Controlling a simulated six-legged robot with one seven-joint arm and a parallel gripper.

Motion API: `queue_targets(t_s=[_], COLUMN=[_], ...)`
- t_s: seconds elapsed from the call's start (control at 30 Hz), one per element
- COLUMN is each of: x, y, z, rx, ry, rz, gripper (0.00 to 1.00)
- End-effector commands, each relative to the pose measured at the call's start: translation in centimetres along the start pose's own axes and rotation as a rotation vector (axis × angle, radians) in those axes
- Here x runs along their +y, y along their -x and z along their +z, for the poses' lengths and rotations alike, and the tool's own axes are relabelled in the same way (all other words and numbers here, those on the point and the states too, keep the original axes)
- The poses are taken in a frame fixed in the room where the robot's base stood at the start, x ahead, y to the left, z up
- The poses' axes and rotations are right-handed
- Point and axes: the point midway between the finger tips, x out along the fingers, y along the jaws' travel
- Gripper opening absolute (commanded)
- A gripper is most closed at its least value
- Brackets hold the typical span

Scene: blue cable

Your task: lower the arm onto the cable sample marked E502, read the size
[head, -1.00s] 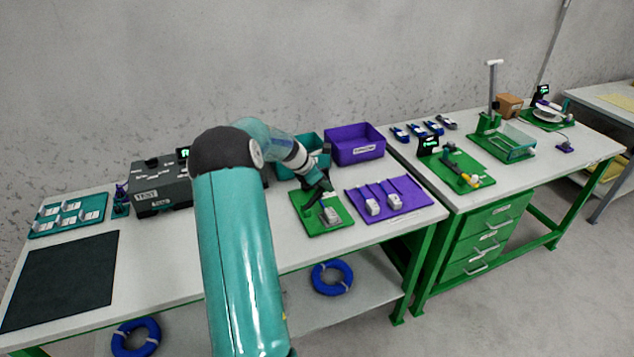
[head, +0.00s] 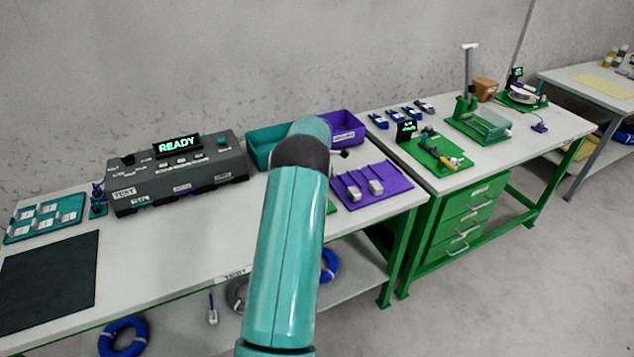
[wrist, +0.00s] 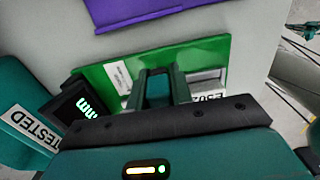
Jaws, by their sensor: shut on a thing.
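In the wrist view my gripper (wrist: 163,82) is over the green gauge board (wrist: 205,57), with its two fingers close together. It is shut on a part of the gauge, seemingly its arm, mostly hidden by the fingers. The label E502 (wrist: 208,97) shows upside down just right of the fingers; the sample itself is largely covered. The gauge's black display (wrist: 80,108) shows "mm" in green; its number is hidden by my gripper body. In the head view my own arm hides the gripper and nearly all of the gauge board.
In the head view a purple board (head: 378,188) with samples lies right of my arm. Purple (head: 346,128) and teal (head: 262,148) bins stand behind. A dark tester (head: 178,180) reads READY at left. A black mat (head: 50,270) lies bare at front left.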

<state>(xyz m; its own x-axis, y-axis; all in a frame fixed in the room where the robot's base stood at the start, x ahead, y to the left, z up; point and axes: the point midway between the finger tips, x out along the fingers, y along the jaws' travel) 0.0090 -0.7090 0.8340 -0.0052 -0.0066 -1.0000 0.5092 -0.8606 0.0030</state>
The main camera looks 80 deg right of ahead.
Motion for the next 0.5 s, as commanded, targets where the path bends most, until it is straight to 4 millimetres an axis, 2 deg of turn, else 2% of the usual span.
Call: queue_targets(t_s=[0.1,0.5], x=[0.02,-0.01], y=[-0.6,-0.82], z=[-0.23,-0.35], rx=[0.003,0.005], ry=[0.002,0.003], rz=[-0.003,-0.006], gripper=[0.0,0.0])
